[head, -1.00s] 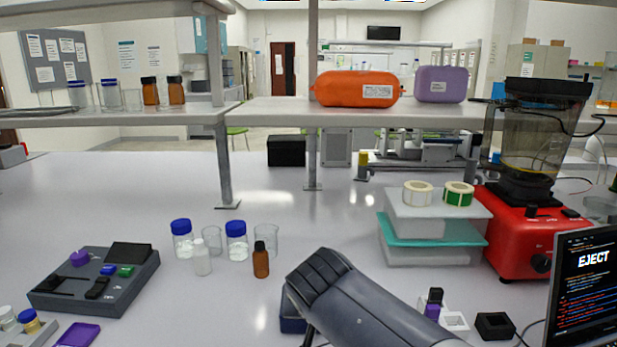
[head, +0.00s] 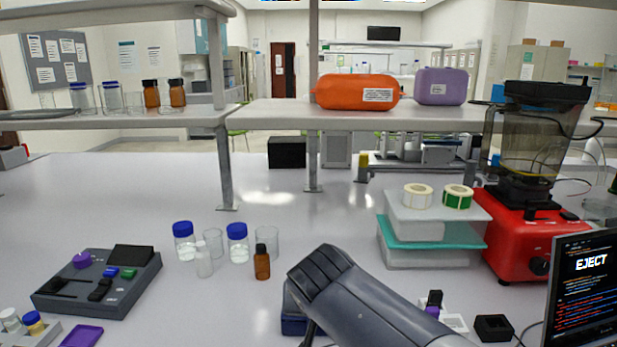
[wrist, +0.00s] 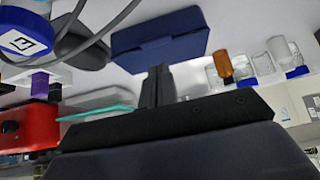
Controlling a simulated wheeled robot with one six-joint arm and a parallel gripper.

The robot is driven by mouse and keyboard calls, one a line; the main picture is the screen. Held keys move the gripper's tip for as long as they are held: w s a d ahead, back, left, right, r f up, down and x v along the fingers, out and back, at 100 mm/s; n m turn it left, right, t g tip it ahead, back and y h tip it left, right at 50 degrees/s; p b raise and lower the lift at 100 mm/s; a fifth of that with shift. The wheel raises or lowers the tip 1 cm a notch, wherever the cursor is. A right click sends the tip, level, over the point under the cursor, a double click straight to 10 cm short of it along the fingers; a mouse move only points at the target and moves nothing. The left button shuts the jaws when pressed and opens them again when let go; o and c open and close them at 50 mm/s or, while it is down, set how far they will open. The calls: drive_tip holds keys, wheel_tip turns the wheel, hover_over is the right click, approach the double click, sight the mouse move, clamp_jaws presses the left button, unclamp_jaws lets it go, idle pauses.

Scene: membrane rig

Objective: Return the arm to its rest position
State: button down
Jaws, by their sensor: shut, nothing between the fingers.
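My arm (head: 375,300) reaches in from the bottom of the head view, its grey link over the bench and partly covering a dark blue box (head: 293,318). My gripper's fingertips are not visible in the head view. In the wrist view my gripper (wrist: 158,82) shows as two dark fingers close together, shut and empty. The blue box (wrist: 160,42) lies just beyond the fingers in that view; I cannot tell the gap between them.
Blue-capped jars (head: 237,244), beakers and a brown bottle (head: 262,263) stand left of my arm. A dark control box (head: 98,281) is further left. Stacked containers (head: 430,228), a red blender (head: 530,235) and a monitor (head: 583,290) stand right.

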drive_tip(key=p+v, duration=0.1)
drive_tip(key=v, duration=1)
drive_tip(key=b+x, duration=0.1)
drive_tip(key=x, duration=0.3)
drive_tip(key=s+f+b+x, duration=0.1)
drive_tip(key=b+x, duration=0.1)
drive_tip(key=x, duration=0.3)
drive_tip(key=s+b+x, duration=0.1)
drive_tip(key=b+x, duration=0.1)
drive_tip(key=x, duration=0.3)
drive_tip(key=shift+w+f, duration=0.1)
drive_tip(key=shift+f, duration=0.35)
drive_tip(key=shift+r+p, duration=0.95)
drive_tip(key=shift+p, duration=0.15)
drive_tip(key=shift+w+r+p, duration=0.2)
drive_tip(key=shift+r+p, duration=0.2)
drive_tip(key=shift+p, duration=0.45)
drive_tip(key=w+r+g+p, duration=0.1)
drive_tip(key=g+p, duration=0.1)
drive_tip(key=p, duration=0.4)
drive_tip(key=shift+r, duration=0.4)
drive_tip(key=w+r+g+p, duration=0.1)
drive_tip(key=p, duration=0.3)
drive_tip(key=shift+g, duration=0.3)
drive_tip(key=shift+w+r+g+p, duration=0.15)
drive_tip(key=shift+w+g+p, duration=0.2)
drive_tip(key=shift+p, duration=0.7)
